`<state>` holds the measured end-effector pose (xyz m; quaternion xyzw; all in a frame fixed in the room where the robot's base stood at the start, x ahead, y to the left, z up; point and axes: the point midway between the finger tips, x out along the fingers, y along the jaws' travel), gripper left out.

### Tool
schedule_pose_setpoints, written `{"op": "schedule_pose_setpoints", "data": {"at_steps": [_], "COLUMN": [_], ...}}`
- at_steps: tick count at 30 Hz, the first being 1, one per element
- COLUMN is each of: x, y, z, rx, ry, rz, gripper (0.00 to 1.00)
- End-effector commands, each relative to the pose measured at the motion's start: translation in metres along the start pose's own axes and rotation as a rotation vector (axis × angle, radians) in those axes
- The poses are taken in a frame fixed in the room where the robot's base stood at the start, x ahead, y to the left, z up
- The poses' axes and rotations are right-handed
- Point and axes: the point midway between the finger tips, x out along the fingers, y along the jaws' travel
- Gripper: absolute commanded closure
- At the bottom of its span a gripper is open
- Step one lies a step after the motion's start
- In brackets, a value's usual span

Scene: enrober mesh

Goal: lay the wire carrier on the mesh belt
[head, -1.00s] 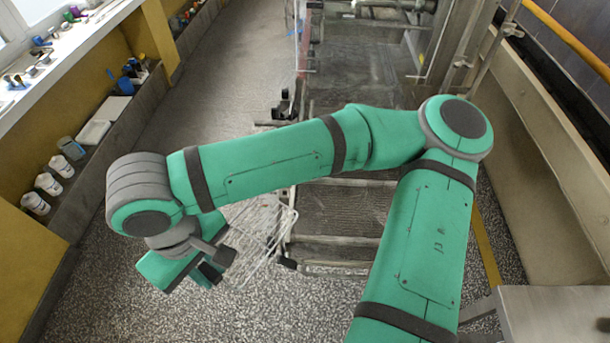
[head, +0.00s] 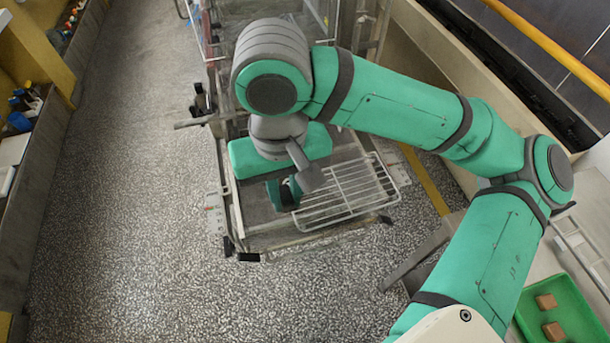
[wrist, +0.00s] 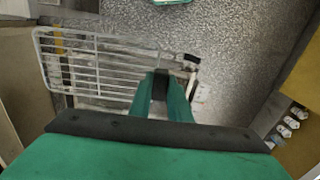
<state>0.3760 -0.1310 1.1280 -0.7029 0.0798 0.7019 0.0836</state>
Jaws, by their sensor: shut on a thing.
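The wire carrier (head: 345,193) is a pale rectangular wire grid. My gripper (head: 284,192) is shut on its left edge, and the carrier sticks out to the right. The wrist view shows the carrier (wrist: 95,65) reaching left from my gripper (wrist: 173,88). The mesh belt (head: 256,207) is a dark surface in a metal frame under my gripper and the carrier. My wrist and the carrier hide part of it. The carrier overlaps the belt's near end in the head view; I cannot tell whether it touches the belt.
A green tray (head: 575,300) with brown blocks stands at the lower right. A tan machine wall (head: 440,50) runs along the right of the belt. Open speckled floor (head: 130,200) lies to the left, with a shelf (head: 40,140) beyond it.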

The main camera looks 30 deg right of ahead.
Motion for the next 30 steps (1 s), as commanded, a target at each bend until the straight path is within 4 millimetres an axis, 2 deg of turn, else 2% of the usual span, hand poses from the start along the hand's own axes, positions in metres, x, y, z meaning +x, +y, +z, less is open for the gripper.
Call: {"op": "schedule_pose_setpoints", "data": {"at_steps": [2, 5, 8, 18, 24, 30], "x": [-0.002, -0.001, 0.005, 0.037, 0.07, 0.086], "y": [0.009, 0.013, 0.011, -0.003, -0.013, -0.016], "z": [0.001, -0.003, -0.017, -0.087, -0.113, -0.126], "rx": [0.034, 0.052, 0.055, 0.055, 0.046, 0.043], "ry": [0.0, -0.001, -0.003, -0.002, -0.002, 0.0], "rz": [-0.002, -0.002, -0.002, 0.0, -0.001, -0.001], "gripper": [1.0, 1.0, 1.0, 1.0, 1.0, 1.0]}}
